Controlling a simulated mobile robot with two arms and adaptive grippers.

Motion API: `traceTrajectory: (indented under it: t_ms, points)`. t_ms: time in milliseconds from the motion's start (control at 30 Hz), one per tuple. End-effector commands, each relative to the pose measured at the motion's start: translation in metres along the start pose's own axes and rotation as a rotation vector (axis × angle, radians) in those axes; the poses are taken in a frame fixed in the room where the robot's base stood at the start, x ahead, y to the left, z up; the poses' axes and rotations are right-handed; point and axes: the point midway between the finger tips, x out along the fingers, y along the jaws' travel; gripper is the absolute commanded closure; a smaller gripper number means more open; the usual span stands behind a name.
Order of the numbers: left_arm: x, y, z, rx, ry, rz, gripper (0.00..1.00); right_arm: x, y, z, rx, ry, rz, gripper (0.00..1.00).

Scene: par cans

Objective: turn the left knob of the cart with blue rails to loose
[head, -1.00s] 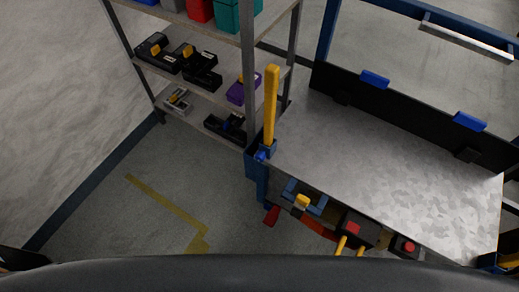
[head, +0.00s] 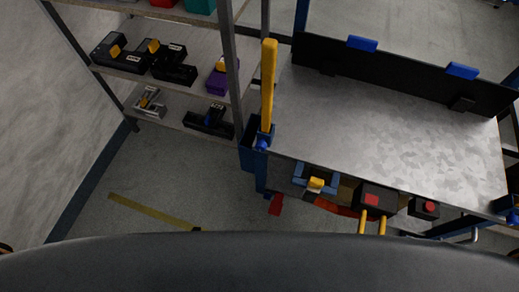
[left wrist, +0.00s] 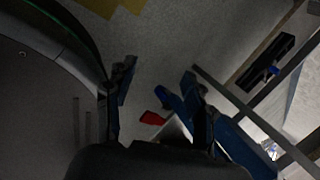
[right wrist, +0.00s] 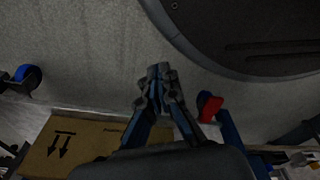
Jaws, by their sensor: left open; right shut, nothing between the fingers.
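The cart (head: 400,130) with a grey metal top stands at the right in the head view, with blue legs and blue parts. At its left front corner, a small blue knob (head: 262,143) sits on a blue bracket below an upright yellow bar (head: 268,85). The knob's setting is too small to read. A similar blue fitting (head: 513,214) is at the right corner. My left gripper (left wrist: 158,92) is open and empty, near a blue cart leg and a red pedal (left wrist: 152,118). My right gripper (right wrist: 160,84) is shut and empty, with the pedal (right wrist: 208,105) to its right.
A shelf rack (head: 185,95) with black and purple tools stands left of the cart. Boxes with red buttons (head: 372,199) and yellow handles hang at the cart's front edge. A cardboard box (right wrist: 85,145) and a blue caster (right wrist: 28,74) show in the right wrist view.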

Motion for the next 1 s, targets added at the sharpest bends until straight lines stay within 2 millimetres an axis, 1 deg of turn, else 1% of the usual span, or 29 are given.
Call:
traceTrajectory:
  t_ms: [33,133,167,200,267,300,367,400,467,500,600,700,733,833,967,1000]
  points:
    - [0.005,-0.012,-0.006,0.101,0.005,-0.045,0.46,0.006,0.0,-0.007,0.001,0.008,0.001,1.0]
    - [0.002,-0.044,-0.023,0.349,0.0,-0.155,0.46,0.008,0.001,-0.023,0.003,0.018,0.002,1.0]
    - [0.0,-0.055,-0.029,0.436,-0.006,-0.197,0.46,0.008,0.001,-0.029,0.004,0.023,0.002,1.0]
    - [-0.005,-0.071,-0.04,0.558,-0.017,-0.261,0.46,0.009,0.001,-0.037,0.005,0.028,0.002,1.0]
    - [-0.017,-0.096,-0.06,0.76,-0.049,-0.375,0.46,0.008,0.002,-0.05,0.008,0.039,0.003,1.0]
    - [-0.029,-0.113,-0.075,0.897,-0.082,-0.46,0.46,0.006,0.002,-0.059,0.009,0.045,0.004,1.0]
    - [-0.053,-0.137,-0.098,1.088,-0.147,-0.593,0.46,0.003,0.003,-0.071,0.012,0.053,0.005,1.0]
    - [-0.072,-0.15,-0.112,1.197,-0.198,-0.681,0.46,-0.001,0.004,-0.078,0.013,0.059,0.006,1.0]
    - [-0.102,-0.166,-0.132,1.336,-0.283,-0.804,0.46,-0.007,0.004,-0.087,0.015,0.067,0.007,1.0]
    - [-0.122,-0.175,-0.143,1.411,-0.343,-0.878,0.46,-0.012,0.004,-0.093,0.016,0.071,0.007,1.0]
    - [-0.168,-0.189,-0.163,1.534,-0.482,-1.025,0.46,-0.022,0.005,-0.102,0.018,0.079,0.008,1.0]
    - [-0.199,-0.196,-0.173,1.596,-0.584,-1.112,0.46,-0.03,0.006,-0.108,0.019,0.084,0.009,1.0]
    - [-0.206,-0.198,-0.175,1.605,-0.604,-1.128,0.46,-0.032,0.006,-0.109,0.019,0.086,0.009,1.0]
    - [-0.216,-0.203,-0.178,1.622,-0.642,-1.154,0.46,-0.035,0.006,-0.11,0.019,0.085,0.01,1.0]
    - [-0.213,-0.216,-0.183,1.622,-0.648,-1.156,0.46,-0.034,0.006,-0.109,0.019,0.083,0.01,1.0]
    - [-0.211,-0.222,-0.186,1.622,-0.649,-1.157,0.46,-0.032,0.006,-0.108,0.019,0.083,0.009,1.0]
